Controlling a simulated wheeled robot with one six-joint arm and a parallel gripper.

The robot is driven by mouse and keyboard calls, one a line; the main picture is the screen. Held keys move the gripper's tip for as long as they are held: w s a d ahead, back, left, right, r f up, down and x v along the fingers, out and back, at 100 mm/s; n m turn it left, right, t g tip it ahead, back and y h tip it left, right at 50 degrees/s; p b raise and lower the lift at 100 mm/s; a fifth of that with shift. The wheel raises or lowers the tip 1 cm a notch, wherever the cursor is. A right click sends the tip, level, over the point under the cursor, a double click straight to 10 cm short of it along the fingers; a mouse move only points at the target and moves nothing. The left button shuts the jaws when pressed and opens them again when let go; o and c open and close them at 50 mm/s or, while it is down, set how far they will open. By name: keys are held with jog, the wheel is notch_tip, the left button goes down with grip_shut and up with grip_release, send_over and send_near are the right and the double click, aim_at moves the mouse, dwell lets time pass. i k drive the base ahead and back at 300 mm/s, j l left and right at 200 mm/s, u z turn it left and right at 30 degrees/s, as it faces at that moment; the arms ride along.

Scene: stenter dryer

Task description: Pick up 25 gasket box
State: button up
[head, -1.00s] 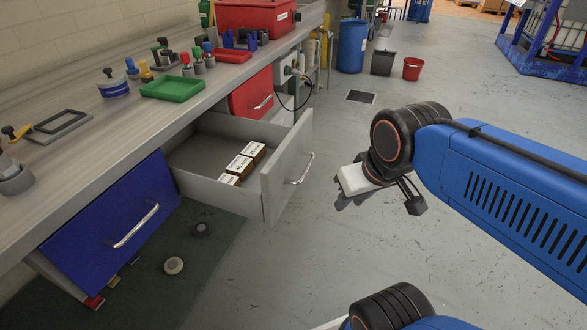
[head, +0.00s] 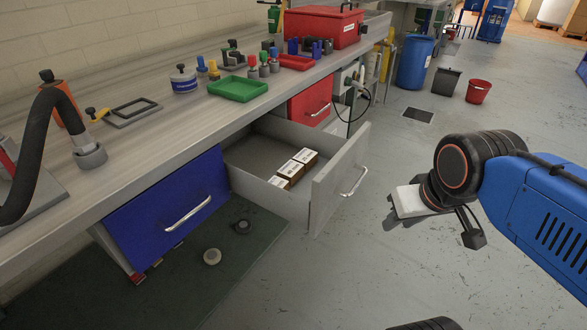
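Several small brown boxes with white labelled tops lie in a row in the open grey drawer (head: 338,181), against its front side. The nearest is partly hidden by the drawer's side wall, and the middle box (head: 291,170) and the far box (head: 306,158) show more fully. The label print is too small to read, so I cannot tell which is the 25 gasket box. My gripper (head: 390,222) is to the right of the drawer, apart from it, over the floor. Its fingers are small and partly hidden, so its opening is unclear.
The workbench (head: 150,130) holds a green tray (head: 238,89), a red toolbox (head: 320,26) and several small tools. A closed blue drawer (head: 170,205) is left of the open one. A blue barrel (head: 414,62) and red bucket (head: 478,91) stand behind. Floor right of the drawer is clear.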

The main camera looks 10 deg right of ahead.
aim_at(307, 157)
jog(key=i+l+z, duration=0.65)
jog(key=i+l, duration=0.35)
jog(key=i, duration=0.2)
jog(key=i+l+z, duration=0.1)
jog(key=i, duration=0.3)
jog(key=i+l, duration=0.25)
jog(key=i+l+u, duration=0.1)
jog(key=i+u, duration=0.2)
jog(key=u, duration=0.15)
jog(key=i+l+u, duration=0.15)
jog(key=u, duration=0.35)
jog(key=i+l+u, duration=0.3)
jog(key=u, duration=0.15)
jog(key=i+l+u, duration=0.1)
jog(key=u, duration=0.35)
jog(key=l+u, duration=0.15)
jog(key=u, duration=0.3)
jog(key=i+l+u, duration=0.1)
jog(key=u, duration=0.4)
jog(key=l+u, duration=0.3)
jog(key=u, duration=0.15)
jog(key=l+u, duration=0.2)
jog(key=u, duration=0.15)
jog(key=l+u, duration=0.2)
jog(key=u, duration=0.2)
jog(key=l+u, duration=0.2)
jog(key=u, duration=0.15)
